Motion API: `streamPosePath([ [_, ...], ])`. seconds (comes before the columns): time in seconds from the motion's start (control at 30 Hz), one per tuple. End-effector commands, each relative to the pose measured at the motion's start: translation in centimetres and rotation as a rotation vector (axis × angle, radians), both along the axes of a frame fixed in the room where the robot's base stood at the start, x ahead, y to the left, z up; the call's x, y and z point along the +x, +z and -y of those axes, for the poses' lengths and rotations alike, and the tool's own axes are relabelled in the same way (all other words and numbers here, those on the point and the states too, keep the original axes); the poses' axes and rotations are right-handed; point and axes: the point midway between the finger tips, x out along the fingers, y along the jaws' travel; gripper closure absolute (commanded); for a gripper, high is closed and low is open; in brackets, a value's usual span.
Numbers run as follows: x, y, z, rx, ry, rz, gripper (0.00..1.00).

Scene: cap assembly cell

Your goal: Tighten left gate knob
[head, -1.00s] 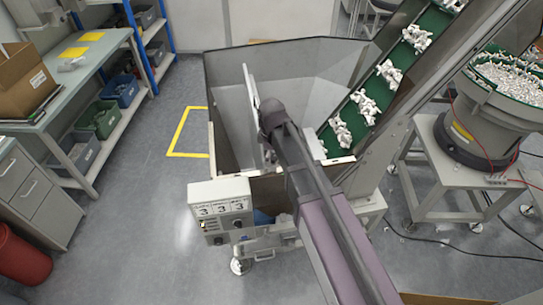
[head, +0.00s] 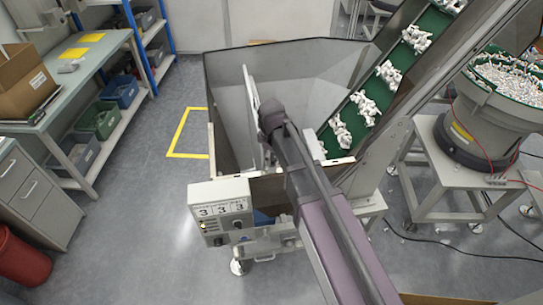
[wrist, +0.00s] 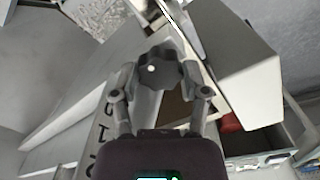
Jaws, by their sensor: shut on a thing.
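A dark, lobed knob (wrist: 160,70) shows in the middle of the wrist view, in front of a pale metal panel. My gripper (wrist: 162,76) has one finger on each side of the knob and is shut on it. The knob's lower side and its shaft are hidden. In the head view, my arm crosses the front of the grey hopper (head: 300,72) and hides the knob and my fingers. A thin upright pale plate (head: 251,98) stands inside the hopper, beside my arm.
A control box (head: 222,212) with readouts and dials is fixed at the hopper's front left. A green inclined conveyor (head: 375,92) carries white parts at right. A bowl feeder (head: 478,125) stands further right. The floor (head: 130,215) at left is clear.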

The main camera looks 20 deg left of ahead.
Motion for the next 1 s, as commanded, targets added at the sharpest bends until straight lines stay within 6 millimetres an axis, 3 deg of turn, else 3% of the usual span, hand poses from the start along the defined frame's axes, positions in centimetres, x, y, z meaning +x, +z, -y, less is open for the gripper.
streamPosePath([
  [0.17, -0.11, -0.04, 0.06, -0.001, -0.002, -0.002, 0.89],
  [0.2, -0.11, -0.05, 0.06, -0.001, -0.002, -0.002, 0.36],
  [0.3, -0.10, -0.04, 0.05, -0.001, -0.001, -0.002, 0.07],
  [1.0, -0.02, -0.01, 0.02, 0.000, 0.006, 0.000, 0.07],
])
